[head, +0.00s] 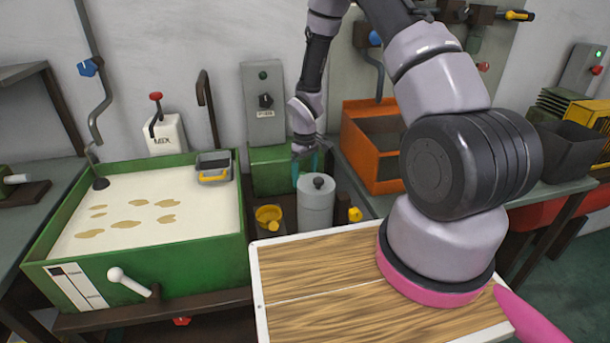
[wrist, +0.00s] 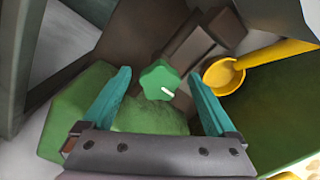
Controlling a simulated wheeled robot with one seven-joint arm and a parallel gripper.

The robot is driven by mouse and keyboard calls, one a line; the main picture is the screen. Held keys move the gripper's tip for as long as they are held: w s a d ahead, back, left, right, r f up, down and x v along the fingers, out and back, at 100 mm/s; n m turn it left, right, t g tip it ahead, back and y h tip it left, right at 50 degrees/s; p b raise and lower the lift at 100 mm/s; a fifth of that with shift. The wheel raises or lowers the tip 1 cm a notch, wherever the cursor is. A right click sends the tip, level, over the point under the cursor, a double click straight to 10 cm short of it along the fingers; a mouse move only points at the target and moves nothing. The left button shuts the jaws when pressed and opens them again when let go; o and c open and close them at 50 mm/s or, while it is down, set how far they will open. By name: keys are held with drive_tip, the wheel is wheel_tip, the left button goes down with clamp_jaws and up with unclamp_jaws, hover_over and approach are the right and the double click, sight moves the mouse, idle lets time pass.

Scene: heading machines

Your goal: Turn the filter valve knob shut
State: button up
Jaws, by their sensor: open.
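A green lobed knob (wrist: 160,80) with a short white mark shows in the wrist view, which I take to be the filter valve knob. Its white mark slants down to the right. My gripper (wrist: 162,100) is open, with one teal finger on each side of the knob and a gap on both sides. In the head view my gripper (head: 309,167) points down behind a grey canister (head: 316,207) with a black top knob. I cannot make out the green knob in the head view.
A yellow cup with a handle (head: 268,214) stands left of the canister; it is close to the right finger in the wrist view (wrist: 224,75). A green tank (head: 150,287) of pale liquid is at left, an orange bin (head: 358,125) at right. A wooden-topped board (head: 330,280) is in front.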

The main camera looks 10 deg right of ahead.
drive_tip(key=shift+c, duration=0.4)
drive_tip(key=c, duration=1.3)
drive_tip(key=shift+m, duration=0.3)
drive_tip(key=m, duration=0.3)
drive_tip(key=shift+a+m, duration=0.15)
drive_tip(key=shift+m, duration=0.25)
drive_tip(key=m, duration=0.4)
drive_tip(key=shift+a+m, duration=0.15)
drive_tip(key=shift+m, duration=0.15)
drive_tip(key=m, duration=0.4)
drive_tip(key=shift+a, duration=0.1)
drive_tip(key=shift+w+a+m, duration=0.1)
drive_tip(key=shift+m, duration=2.3)
